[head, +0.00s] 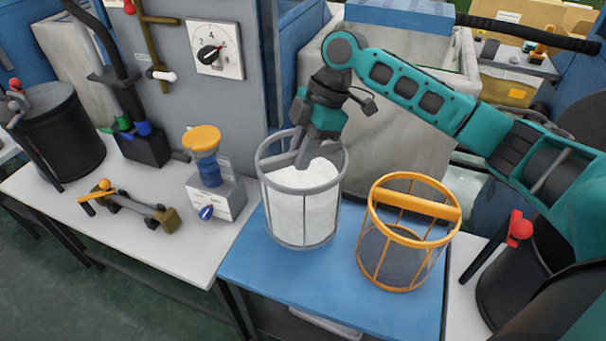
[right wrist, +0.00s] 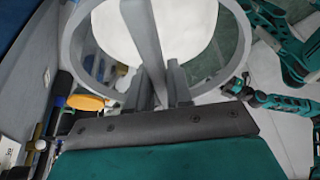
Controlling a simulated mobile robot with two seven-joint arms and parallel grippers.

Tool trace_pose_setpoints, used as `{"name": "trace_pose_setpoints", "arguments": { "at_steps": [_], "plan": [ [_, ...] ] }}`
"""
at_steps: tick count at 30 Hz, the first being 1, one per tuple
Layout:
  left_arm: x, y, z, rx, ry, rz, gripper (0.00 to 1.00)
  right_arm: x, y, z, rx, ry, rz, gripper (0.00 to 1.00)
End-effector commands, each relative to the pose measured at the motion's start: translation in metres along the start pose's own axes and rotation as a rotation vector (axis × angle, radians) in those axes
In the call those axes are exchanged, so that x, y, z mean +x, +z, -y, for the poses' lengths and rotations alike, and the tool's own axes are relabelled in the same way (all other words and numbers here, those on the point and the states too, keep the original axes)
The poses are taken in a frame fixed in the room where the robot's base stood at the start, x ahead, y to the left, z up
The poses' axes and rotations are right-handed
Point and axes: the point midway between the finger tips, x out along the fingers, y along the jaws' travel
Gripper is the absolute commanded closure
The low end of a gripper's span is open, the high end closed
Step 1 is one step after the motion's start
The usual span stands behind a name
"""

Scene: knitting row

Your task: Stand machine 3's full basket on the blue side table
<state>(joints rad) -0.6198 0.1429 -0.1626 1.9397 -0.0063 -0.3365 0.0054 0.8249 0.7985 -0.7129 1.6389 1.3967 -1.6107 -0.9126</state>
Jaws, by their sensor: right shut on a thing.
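A grey-framed basket (head: 303,205) filled with white material is upright over the left part of the blue side table (head: 340,278). My right gripper (head: 306,155) is shut on the basket's grey crossbar handle. In the right wrist view the handle (right wrist: 142,45) runs between the fingers, with the white contents (right wrist: 112,30) below. The basket's bottom appears at the tabletop; I cannot tell whether it touches. No machine number is readable on the basket. My left gripper is not visible in the head view.
An orange basket (head: 408,232), with no white contents visible, stands on the table's right part, close beside the grey one. A black can (head: 512,290) stands at right.

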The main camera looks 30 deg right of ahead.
Motion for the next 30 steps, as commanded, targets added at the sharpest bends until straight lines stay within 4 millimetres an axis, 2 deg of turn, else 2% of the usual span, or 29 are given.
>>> {"name": "trace_pose_setpoints", "arguments": {
  "at_steps": [8, 15, 25, 26, 30],
  "plan": [
    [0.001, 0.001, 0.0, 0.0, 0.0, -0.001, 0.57, 0.021, 0.009, 0.0, 0.0, 0.001, 0.0, 1.0],
    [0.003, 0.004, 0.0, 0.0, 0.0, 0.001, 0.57, 0.052, 0.022, 0.0, 0.001, 0.001, 0.0, 1.0],
    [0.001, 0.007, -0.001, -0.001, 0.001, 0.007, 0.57, 0.054, 0.022, 0.0, -0.001, 0.002, 0.0, 1.0],
    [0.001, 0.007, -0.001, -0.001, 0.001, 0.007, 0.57, 0.054, 0.022, 0.0, -0.001, 0.002, 0.0, 0.77],
    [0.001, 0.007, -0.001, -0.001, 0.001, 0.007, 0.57, 0.054, 0.022, 0.0, 0.0, 0.002, 0.0, 0.64]
  ]
}}
